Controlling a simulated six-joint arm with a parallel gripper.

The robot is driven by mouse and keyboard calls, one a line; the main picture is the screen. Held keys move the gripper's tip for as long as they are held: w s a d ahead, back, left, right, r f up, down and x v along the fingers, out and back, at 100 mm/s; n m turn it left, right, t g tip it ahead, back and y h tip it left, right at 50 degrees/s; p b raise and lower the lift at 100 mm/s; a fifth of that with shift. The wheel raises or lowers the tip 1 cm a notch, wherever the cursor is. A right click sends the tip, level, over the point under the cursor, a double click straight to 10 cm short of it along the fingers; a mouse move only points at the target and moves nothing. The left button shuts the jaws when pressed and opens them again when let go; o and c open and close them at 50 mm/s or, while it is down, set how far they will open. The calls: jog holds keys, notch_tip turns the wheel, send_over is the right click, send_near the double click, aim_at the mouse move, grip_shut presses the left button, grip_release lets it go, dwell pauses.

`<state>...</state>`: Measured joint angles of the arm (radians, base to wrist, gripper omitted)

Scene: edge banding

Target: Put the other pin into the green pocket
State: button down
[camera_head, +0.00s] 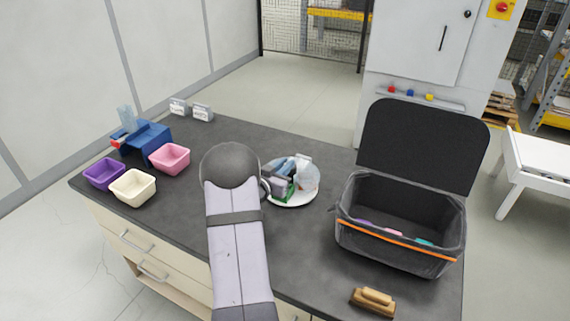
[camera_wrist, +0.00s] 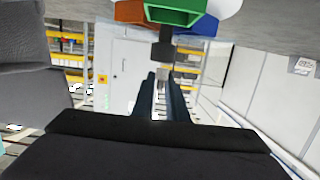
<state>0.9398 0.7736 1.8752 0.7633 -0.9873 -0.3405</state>
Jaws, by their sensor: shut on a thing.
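My gripper (camera_wrist: 160,78) is shut on a pin, whose dark end (camera_wrist: 163,46) sticks out beyond the fingertips in the wrist view. The green pocket (camera_wrist: 176,14) is at the top of that view, just beyond the pin's dark end; I cannot tell whether they touch. In the head view, the green pocket (camera_head: 283,198) shows as a small green edge on a round white plate (camera_head: 300,204). My gripper (camera_head: 281,186) is over this plate, partly hidden by my arm. The inside of the green pocket is hidden.
Orange (camera_wrist: 130,12) and blue (camera_wrist: 208,25) pockets flank the green one. Pink (camera_head: 169,159), purple (camera_head: 103,174) and cream (camera_head: 133,187) bins stand left. An open dark case (camera_head: 400,255) stands right, with a wooden-handled brush (camera_head: 373,301) in front.

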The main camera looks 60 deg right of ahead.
jog(key=shift+f, duration=0.35)
jog(key=c, duration=1.7)
grip_release()
jog(key=shift+o, duration=0.2)
jog(key=b+v, duration=0.1)
jog(key=v, duration=0.6)
jog(key=shift+a+b, duration=0.2)
jog(key=shift+b, duration=0.2)
